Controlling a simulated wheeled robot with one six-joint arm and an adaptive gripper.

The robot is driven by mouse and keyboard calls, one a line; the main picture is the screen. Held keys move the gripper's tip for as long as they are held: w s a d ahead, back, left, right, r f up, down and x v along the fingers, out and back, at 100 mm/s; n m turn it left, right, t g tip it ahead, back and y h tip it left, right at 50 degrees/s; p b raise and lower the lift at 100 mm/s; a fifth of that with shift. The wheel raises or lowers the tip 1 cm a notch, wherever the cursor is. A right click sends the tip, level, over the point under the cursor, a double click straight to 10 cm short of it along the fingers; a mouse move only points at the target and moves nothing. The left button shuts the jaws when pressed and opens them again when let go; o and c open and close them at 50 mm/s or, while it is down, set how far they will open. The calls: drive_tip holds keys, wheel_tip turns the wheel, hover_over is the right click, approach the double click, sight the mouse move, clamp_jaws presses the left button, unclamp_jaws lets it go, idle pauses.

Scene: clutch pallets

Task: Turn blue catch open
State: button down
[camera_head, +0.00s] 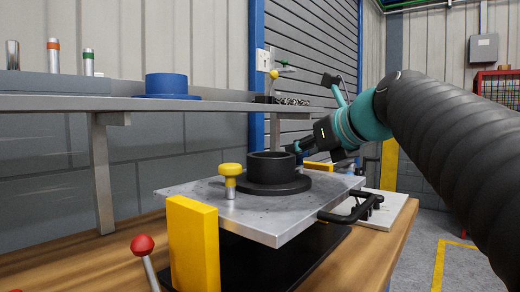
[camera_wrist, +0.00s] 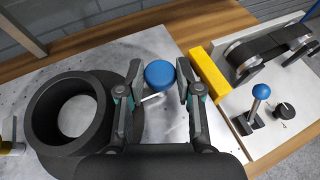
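The blue catch (camera_wrist: 160,75) shows its round blue knob in the wrist view, on the metal plate (camera_wrist: 52,73) beside the black ring (camera_wrist: 38,108). A thin pale bar sticks out below the knob. My gripper (camera_wrist: 160,80) is open, with one finger on either side of the knob and a narrow gap on each side. In the head view my gripper (camera_head: 292,148) reaches in from the right behind the black ring (camera_head: 271,170), and the blue knob (camera_head: 299,158) is mostly hidden. A yellow-topped catch (camera_head: 231,172) stands on the plate's left side.
Yellow blocks (camera_head: 192,245) (camera_wrist: 209,72) stand at the plate's edges. A blue-balled lever (camera_wrist: 260,93) and a black knob (camera_wrist: 285,111) lie right of it. A red-balled lever (camera_head: 142,245) stands front left. A shelf (camera_head: 140,103) runs behind, and a black handle (camera_head: 345,215) juts out.

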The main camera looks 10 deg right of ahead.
drive_tip(key=shift+d+n+g+y, duration=0.1)
drive_tip(key=shift+n+g+y, duration=0.2)
drive_tip(key=shift+n+y, duration=0.1)
drive_tip(key=shift+w+d+n+g+y+p, duration=0.15)
drive_tip(key=shift+n+g+y+p, duration=0.15)
drive_tip(key=shift+n+y+p, duration=0.25)
drive_tip(key=n+g+y, duration=0.2)
drive_tip(key=n+y, duration=0.1)
drive_tip(key=shift+w+d+n+g, duration=0.15)
drive_tip(key=shift+n+g, duration=0.1)
drive_tip(key=shift+g, duration=0.05)
drive_tip(key=n+g+y, duration=0.1)
drive_tip(key=n+g, duration=0.1)
drive_tip(key=n+g+y, duration=0.1)
drive_tip(key=n+g, duration=0.1)
drive_tip(key=n+g+y, duration=0.1)
drive_tip(key=n+g, duration=0.1)
drive_tip(key=g, duration=0.1)
drive_tip(key=shift+w+d+n+y, duration=0.1)
drive_tip(key=shift+w+n+y, duration=0.15)
drive_tip(key=shift+w+n, duration=0.05)
drive_tip(key=c, duration=0.8)
unclamp_jaws()
